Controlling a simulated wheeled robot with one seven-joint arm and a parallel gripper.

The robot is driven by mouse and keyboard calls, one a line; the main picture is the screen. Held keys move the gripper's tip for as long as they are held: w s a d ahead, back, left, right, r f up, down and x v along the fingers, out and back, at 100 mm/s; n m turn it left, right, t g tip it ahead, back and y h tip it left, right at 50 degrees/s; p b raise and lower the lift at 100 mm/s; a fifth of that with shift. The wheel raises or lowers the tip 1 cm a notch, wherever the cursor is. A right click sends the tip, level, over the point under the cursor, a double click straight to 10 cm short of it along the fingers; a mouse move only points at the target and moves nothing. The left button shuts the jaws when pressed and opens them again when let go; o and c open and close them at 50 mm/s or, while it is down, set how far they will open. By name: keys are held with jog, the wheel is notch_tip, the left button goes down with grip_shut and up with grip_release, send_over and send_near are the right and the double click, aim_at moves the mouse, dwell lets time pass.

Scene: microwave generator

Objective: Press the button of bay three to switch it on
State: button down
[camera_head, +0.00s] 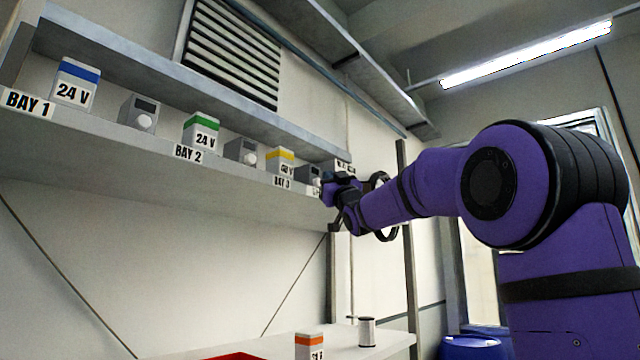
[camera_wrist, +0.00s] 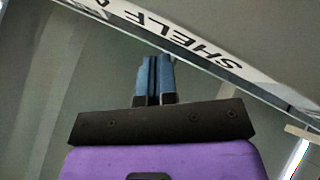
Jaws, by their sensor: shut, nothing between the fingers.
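The bay 3 label (camera_head: 282,183) is on the front edge of the long shelf, below a yellow-topped box (camera_head: 280,160). Right of that box stands a small grey unit (camera_head: 302,173) with a pale part low on its front. It is partly hidden by my gripper, so I cannot make out its button or whether it is on. My gripper (camera_head: 328,182) is at the shelf's far right end, close to that unit; I cannot tell if they touch. In the wrist view, my gripper's blue fingers (camera_wrist: 155,62) are together and empty, below a strip lettered SHELF (camera_wrist: 190,48).
Bay 1 (camera_head: 28,103) and bay 2 (camera_head: 188,154) labels are further left, with similar boxes and grey units (camera_head: 139,112). A lower counter holds an orange-topped box (camera_head: 309,346), a spool (camera_head: 367,332) and a red tray (camera_head: 235,356). Blue drums (camera_head: 473,347) stand at lower right.

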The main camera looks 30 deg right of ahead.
jog(key=shift+w, duration=0.15)
dwell(0.4)
jog(key=shift+w+a, duration=0.15)
jog(key=shift+w, duration=0.15)
jog(key=shift+w+a, duration=0.15)
jog(key=shift+w, duration=0.35)
dwell(0.9)
jog(key=shift+s, duration=0.1)
jog(key=shift+s+d, duration=0.3)
jog(key=shift+s, duration=0.5)
jog(key=s+d, duration=0.2)
jog(key=s, duration=0.3)
jog(key=shift+s, duration=0.35)
dwell(3.3)
